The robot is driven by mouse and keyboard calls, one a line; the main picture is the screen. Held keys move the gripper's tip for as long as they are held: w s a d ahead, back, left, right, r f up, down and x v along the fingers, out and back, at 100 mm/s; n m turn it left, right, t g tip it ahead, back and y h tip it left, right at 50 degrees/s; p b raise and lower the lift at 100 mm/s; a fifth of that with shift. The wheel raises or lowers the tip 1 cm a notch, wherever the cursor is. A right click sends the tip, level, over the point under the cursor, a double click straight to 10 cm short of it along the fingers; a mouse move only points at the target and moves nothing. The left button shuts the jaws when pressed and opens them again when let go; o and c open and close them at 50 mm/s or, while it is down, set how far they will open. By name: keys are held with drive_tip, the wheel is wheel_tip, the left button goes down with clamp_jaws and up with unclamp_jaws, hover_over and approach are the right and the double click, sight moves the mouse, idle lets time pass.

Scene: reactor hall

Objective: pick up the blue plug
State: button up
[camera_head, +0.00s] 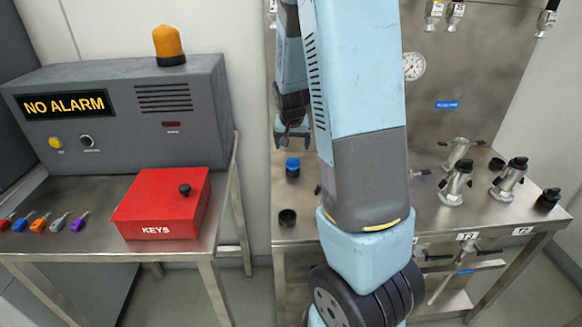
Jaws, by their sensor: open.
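The blue plug (292,167) stands on the steel bench at the left part of its top, a short cylinder with a blue cap and a dark lower part. My blue arm covers the bench just right of the plug.
A black cap (287,217) sits nearer the bench's front edge. Metal valve fittings (455,185) stand at the right of the bench (425,215). On the left table are a red key box (163,205), several coloured keys (40,220) and a grey alarm unit (120,130).

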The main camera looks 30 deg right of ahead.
sight(293, 159)
drive_tip(key=shift+x, duration=5)
drive_tip(key=shift+c, duration=0.3)
drive_tip(key=c, duration=1.1)
